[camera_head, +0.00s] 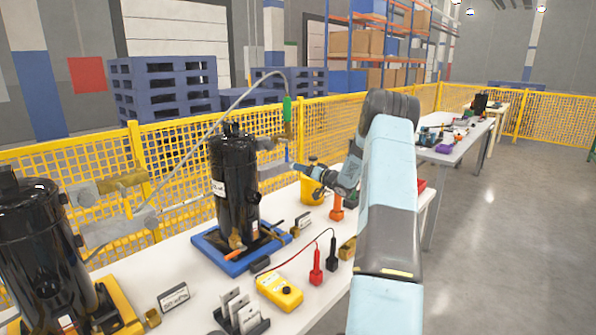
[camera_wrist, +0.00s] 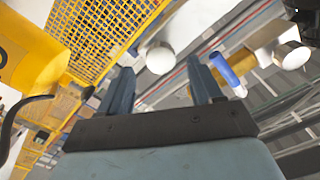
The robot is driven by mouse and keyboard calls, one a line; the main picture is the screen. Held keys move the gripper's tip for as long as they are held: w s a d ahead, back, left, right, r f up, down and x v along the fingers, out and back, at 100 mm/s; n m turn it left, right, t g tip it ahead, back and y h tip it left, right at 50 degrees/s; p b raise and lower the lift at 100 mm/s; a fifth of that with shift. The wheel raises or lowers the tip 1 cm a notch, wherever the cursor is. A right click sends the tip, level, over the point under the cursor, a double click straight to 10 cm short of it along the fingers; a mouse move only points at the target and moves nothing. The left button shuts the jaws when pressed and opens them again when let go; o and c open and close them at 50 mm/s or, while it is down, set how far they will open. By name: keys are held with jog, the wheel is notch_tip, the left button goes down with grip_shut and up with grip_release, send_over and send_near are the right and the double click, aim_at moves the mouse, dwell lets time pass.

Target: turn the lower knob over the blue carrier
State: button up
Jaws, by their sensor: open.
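A black compressor (camera_head: 236,190) stands upright on the blue carrier (camera_head: 222,259) in the head view. Grey fittings stick out from its right side, with a green knob (camera_head: 287,109) above and a small blue knob (camera_head: 287,157) lower down. My gripper (camera_head: 299,168) is just right of and slightly below the blue knob, pointing left toward the compressor. In the wrist view my gripper (camera_wrist: 161,66) has its two fingers apart with nothing held between them. What looks like the blue knob (camera_wrist: 226,69) shows there just right of the right finger, outside the gap.
A yellow bucket (camera_head: 312,191) stands close below my gripper; yellow also fills the wrist view's left edge. A second compressor (camera_head: 40,250) on a yellow carrier is at left. A yellow meter (camera_head: 279,291), card holders and probes lie in front. Yellow fencing (camera_head: 180,165) runs behind.

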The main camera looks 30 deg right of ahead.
jog(key=v, duration=1)
jog(key=shift+s, duration=0.15)
jog(key=w+a+r+g+h, duration=0.1)
jog(key=w+a+r+h, duration=0.15)
jog(key=a+r, duration=0.35)
jog(key=s+a+r+g+h, duration=0.2)
jog(key=s+a+r+h, duration=0.1)
jog(key=s+a+r, duration=0.35)
jog(key=s+a+r+g+h, duration=0.2)
jog(key=s+a+r+h, duration=0.25)
jog(key=r, duration=0.35)
jog(key=s+a+n+g+y, duration=0.1)
jog(key=s+a, duration=0.5)
jog(key=s, duration=0.6)
jog(key=s+a+f+n+g+y, duration=0.1)
jog(key=s+a+g, duration=0.2)
jog(key=s, duration=1)
jog(key=s+a+f+g+y, duration=0.1)
jog(key=s+a+g, duration=0.1)
jog(key=s+a, duration=0.7)
jog(key=s, duration=0.3)
jog(key=shift+s+a+n+y, duration=0.15)
jog(key=shift+a+n+y, duration=0.2)
jog(key=shift+n+y, duration=0.05)
